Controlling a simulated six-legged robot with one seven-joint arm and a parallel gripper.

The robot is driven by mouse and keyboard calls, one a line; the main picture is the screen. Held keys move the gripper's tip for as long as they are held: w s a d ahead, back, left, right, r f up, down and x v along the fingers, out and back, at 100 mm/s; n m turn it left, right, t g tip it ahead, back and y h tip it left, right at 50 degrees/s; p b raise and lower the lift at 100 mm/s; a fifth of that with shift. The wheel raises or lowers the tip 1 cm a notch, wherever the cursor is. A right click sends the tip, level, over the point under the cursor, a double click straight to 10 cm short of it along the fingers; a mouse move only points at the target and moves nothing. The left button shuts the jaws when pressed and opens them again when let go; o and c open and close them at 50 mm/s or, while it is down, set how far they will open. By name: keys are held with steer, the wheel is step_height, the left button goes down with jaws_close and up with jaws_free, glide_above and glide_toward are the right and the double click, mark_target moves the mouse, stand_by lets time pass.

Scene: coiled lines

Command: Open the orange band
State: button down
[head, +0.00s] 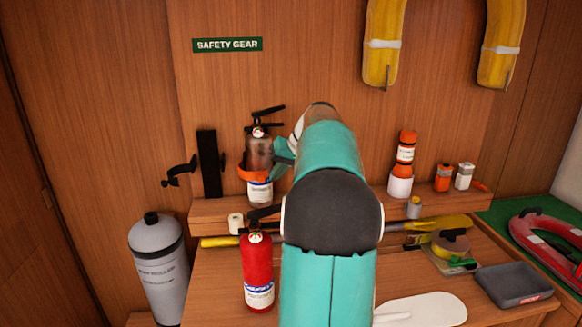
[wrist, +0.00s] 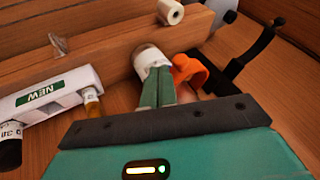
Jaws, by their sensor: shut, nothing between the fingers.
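The orange band (head: 249,173) wraps the front and left of a grey fire extinguisher (head: 259,152) standing on the wall shelf. In the wrist view the band (wrist: 190,72) shows as a curved orange piece just right of my fingers. My gripper (head: 284,152) is at the extinguisher's right side in the head view, partly hidden by my arm. In the wrist view my gripper (wrist: 156,72) has its green fingers together, empty, against or just in front of a white-and-grey rounded thing, likely the extinguisher. I cannot tell whether they touch the band. Its fastening is hidden.
A red extinguisher (head: 257,272) stands on the bench in front, left of my arm. A black bracket (head: 209,163) and a black hook (head: 179,171) are on the wall to the left. A white roll (head: 235,223) lies near the shelf. A grey cylinder (head: 160,268) stands at left.

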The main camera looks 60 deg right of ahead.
mark_target(246, 179)
steer(key=shift+w+a, duration=0.3)
steer(key=shift+w, duration=0.1)
steer(key=shift+a, duration=0.15)
steer(key=w+a+m+h, duration=0.3)
steer(key=w+a+m, duration=0.2)
steer(key=a, duration=0.3)
steer(key=shift+m+g+h, duration=0.4)
steer(key=shift+m, duration=0.3)
steer(key=shift+f, duration=0.1)
stand_by(0.4)
